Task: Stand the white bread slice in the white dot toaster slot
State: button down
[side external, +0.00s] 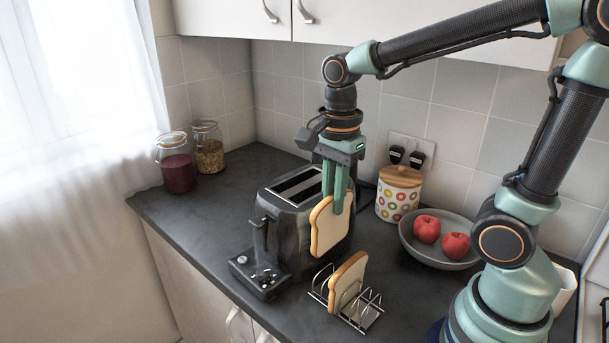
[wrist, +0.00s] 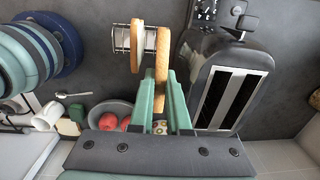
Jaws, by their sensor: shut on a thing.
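My gripper (side external: 339,212) is shut on a bread slice (side external: 327,228) with a pale face and brown crust. The slice hangs upright in front of the toaster's right end in the side view, clear of the rack. The wrist view shows this slice (wrist: 162,50) edge-on between the fingertips (wrist: 163,76). The black toaster (side external: 285,232) stands to the left, with two long slots on top. They also show in the wrist view, on the toaster's top (wrist: 225,98). I cannot make out a white dot marking either slot.
A second slice (side external: 347,279) stands in a wire rack (side external: 370,314) just in front of the toaster. A grey bowl (side external: 436,252) with two red apples and a ring-patterned canister (side external: 398,196) stand to the right. Two glass jars (side external: 178,165) stand at the back left. Wall cupboards hang above.

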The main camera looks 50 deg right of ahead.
notch_tip(320, 180, up, 11)
dwell(0.7)
jog(key=shift+w+f, duration=0.1)
jog(key=w+d+f, duration=0.3)
jog(key=w+d, duration=0.5)
jog(key=w, duration=0.2)
notch_tip(320, 180, down, 8)
jog(key=shift+s+a, duration=0.15)
jog(key=shift+a, duration=0.15)
dwell(0.8)
jog(key=c, duration=0.8)
grip_release()
